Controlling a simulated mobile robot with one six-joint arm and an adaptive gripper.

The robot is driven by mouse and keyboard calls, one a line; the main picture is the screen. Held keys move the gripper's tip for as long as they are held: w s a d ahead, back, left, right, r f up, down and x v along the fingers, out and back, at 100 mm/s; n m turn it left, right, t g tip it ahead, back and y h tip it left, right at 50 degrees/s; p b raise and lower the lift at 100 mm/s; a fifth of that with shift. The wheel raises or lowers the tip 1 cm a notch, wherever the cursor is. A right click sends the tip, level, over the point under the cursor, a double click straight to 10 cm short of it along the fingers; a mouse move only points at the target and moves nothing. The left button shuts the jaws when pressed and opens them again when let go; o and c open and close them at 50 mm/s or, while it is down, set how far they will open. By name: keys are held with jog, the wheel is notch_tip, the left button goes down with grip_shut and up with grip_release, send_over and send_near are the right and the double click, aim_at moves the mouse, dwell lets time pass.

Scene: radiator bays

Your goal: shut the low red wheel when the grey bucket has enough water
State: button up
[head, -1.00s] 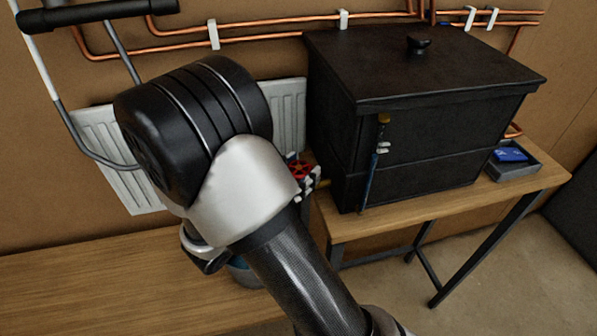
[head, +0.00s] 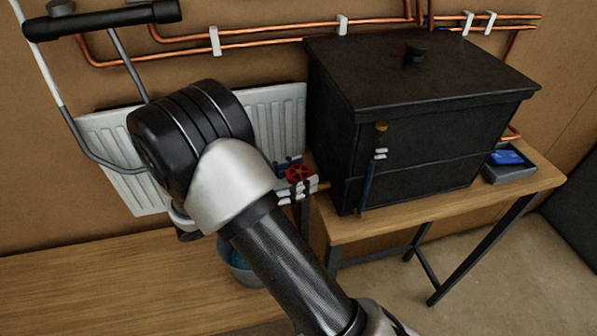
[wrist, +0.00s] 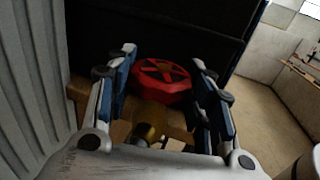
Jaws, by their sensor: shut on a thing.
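The red wheel (head: 299,173) sits on a valve at the left of the black tank, and part of it shows beside my arm in the head view. In the wrist view the red wheel (wrist: 160,82) lies between the two fingers of my gripper (wrist: 164,58), which are shut on its rim from both sides. A brass fitting shows just below it. The grey bucket (head: 232,262) stands low behind my forearm, partly hidden. Some blue water shows inside it, but its level is hard to read.
The black tank (head: 430,95) stands on a wooden bench, with a blue sight tube (head: 368,183) on its front. A grey tray (head: 520,170) holds a blue object at right. A white radiator (head: 282,120) and copper pipes line the wall. The lower bench (head: 90,285) is clear at left.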

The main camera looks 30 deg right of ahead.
jog(key=shift+m+g+p, duration=0.45)
jog(key=shift+m+g, duration=0.65)
jog(key=shift+g, duration=0.7)
jog(key=shift+y, duration=0.3)
jog(key=o, duration=1.1)
jog(key=v, duration=1.2)
jog(key=shift+w+f, duration=0.1)
